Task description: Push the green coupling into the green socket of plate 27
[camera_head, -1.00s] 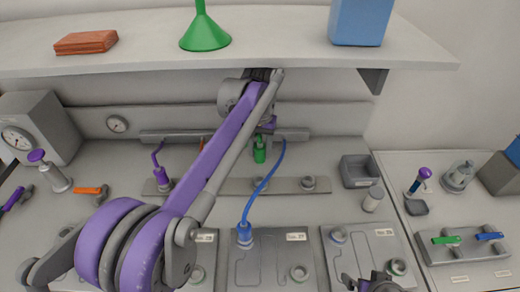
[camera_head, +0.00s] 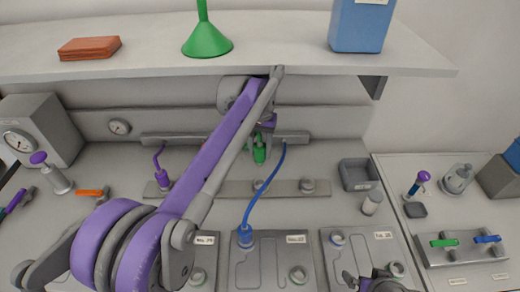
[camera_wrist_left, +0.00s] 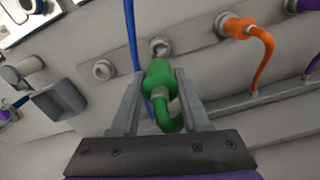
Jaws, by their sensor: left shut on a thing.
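My left gripper (camera_head: 264,140) is shut on the green coupling (camera_head: 260,152), near the back of the bench. In the left wrist view the green coupling (camera_wrist_left: 158,82) sits between the two fingers, its green hose curving back toward the palm. Whether its end touches anything is unclear. Plate 27 (camera_head: 262,268) lies at the front middle, labelled. A blue coupling (camera_head: 245,237) sits in its upper left socket. Its lower right socket (camera_head: 298,274) is an uncovered ring; its colour is hard to tell. My right gripper (camera_head: 376,282) is at the bottom edge, partly cut off.
A blue hose (camera_head: 264,185) arches from plate 27 toward the back. A metal strip (camera_head: 230,188) with empty rings and a purple coupling (camera_head: 163,180) crosses the bench. Other plates flank plate 27. A grey bin (camera_head: 357,175) and the shelf (camera_head: 280,50) are nearby.

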